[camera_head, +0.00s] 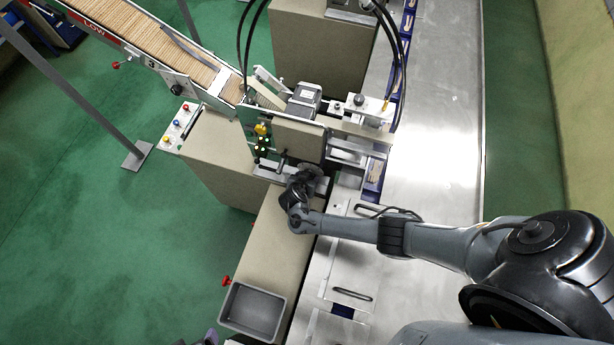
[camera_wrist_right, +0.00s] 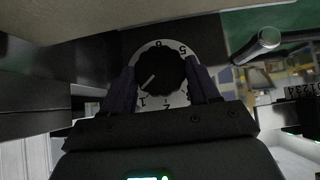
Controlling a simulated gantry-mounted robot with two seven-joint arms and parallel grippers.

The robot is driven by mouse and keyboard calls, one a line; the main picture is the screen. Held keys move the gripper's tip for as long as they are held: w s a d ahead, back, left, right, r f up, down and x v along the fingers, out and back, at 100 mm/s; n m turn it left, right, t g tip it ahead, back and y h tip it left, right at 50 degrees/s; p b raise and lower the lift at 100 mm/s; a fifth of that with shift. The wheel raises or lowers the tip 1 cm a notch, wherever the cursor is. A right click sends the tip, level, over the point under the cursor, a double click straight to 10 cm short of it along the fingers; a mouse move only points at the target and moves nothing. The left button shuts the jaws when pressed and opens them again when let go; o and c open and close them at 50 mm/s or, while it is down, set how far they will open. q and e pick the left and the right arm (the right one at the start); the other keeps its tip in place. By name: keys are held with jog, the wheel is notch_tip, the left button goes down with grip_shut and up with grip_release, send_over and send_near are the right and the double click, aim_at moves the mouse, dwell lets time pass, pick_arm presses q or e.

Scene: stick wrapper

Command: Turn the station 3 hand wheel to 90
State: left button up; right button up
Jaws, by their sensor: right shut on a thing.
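In the right wrist view a round black knob or hand wheel (camera_wrist_right: 160,70) with a fluted edge sits on a white numbered dial (camera_wrist_right: 167,101). A white line on the wheel points to the lower left, between the 0 and the 1. My right gripper (camera_wrist_right: 163,84) is shut on the wheel, one dark finger on each side. In the head view the right gripper (camera_head: 305,182) is at the machine beside the conveyor end, and its own wrist hides the wheel. My left gripper is not clearly in view.
A metal rod handle (camera_wrist_right: 262,42) stands right of the dial. In the head view, a slanted conveyor (camera_head: 140,35), a button panel (camera_head: 180,124) and a grey tray (camera_head: 252,309) surround the station. A long steel surface (camera_head: 445,110) lies to the right.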

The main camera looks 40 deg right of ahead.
jog(key=n+g+h+b, duration=0.1)
jog(key=g+b, duration=0.1)
jog(key=b, duration=0.2)
jog(key=n+g+h+b, duration=0.2)
jog(key=b, duration=0.3)
jog(key=w+n+g+h+b, duration=0.1)
jog(key=g+h+b, duration=0.1)
jog(key=b, duration=0.2)
jog(key=shift+a+f, duration=0.3)
jog(key=shift+n, duration=0.3)
jog(key=o, duration=0.9)
jog(key=shift+o, duration=0.8)
